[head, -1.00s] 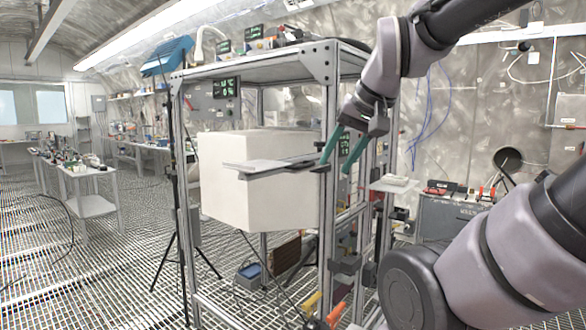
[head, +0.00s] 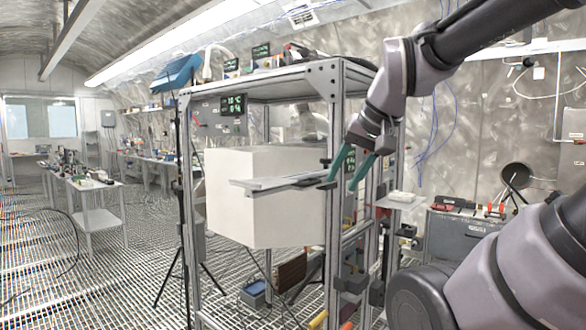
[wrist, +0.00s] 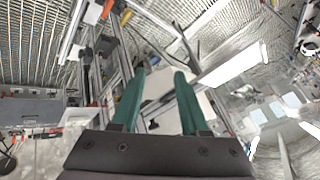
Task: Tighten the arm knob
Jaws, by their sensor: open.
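A grey flat arm (head: 280,183) reaches left from the near right post of a metal frame, in front of a white box (head: 265,215). Small dark fittings (head: 326,162) sit where the arm meets the post; I cannot tell for certain which is the arm knob. My gripper (head: 342,183) points down at this joint, with its two green fingers apart and nothing clearly between them. In the wrist view my gripper (wrist: 159,73) is open, and a small dark part (wrist: 153,124) shows between the fingers. Contact with the knob cannot be made out.
The frame's upright post (head: 333,240) stands close to my fingers. A small white-topped shelf (head: 401,200) is right of the frame, and a grey cabinet (head: 455,238) stands farther right. A tripod (head: 182,250) is at the left. Grated floor lies open to the left.

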